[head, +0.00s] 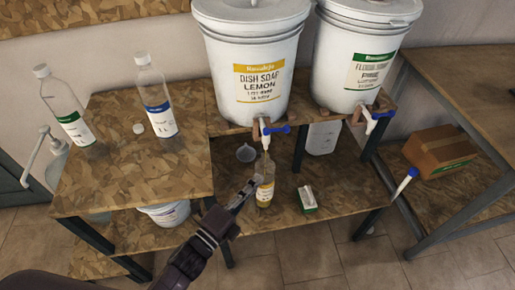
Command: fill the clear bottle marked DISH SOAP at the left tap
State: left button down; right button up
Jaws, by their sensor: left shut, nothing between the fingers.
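A clear bottle (265,191) with a yellow label stands on the lower shelf, its neck just under the left tap (265,138). Its lower part looks amber; the exact liquid level is hard to tell. The left tap has a blue handle (278,129) and sits on the white drum (256,50) labelled DISH SOAP LEMON. My left gripper (252,183) is shut and empty, its tips close to the left side of the bottle; I cannot tell whether they touch. The bottle's label is too small to read. My right gripper is out of view.
A second drum (355,60) with a blue-handled tap (377,118) stands to the right. Two bottles (66,112) (157,103) and a white cap (139,128) are on the left table. A cardboard box (440,148) sits right.

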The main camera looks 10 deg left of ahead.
pick_arm(q)
jog(key=r+m, duration=0.1)
jog(key=r, duration=0.1)
jog(key=p, duration=0.2)
send_near(282, 130)
jog(key=w+d, duration=0.1)
jog(key=d, duration=0.3)
jog(key=shift+h, duration=0.3)
jog(key=w, duration=0.2)
jog(key=w+p, duration=0.1)
jog(key=w, duration=0.1)
jog(key=shift+a, duration=0.25)
jog(key=shift+w, duration=0.1)
jog(key=shift+w+r+b, duration=0.2)
jog(key=shift+w+b, duration=0.25)
jog(key=shift+f, duration=0.1)
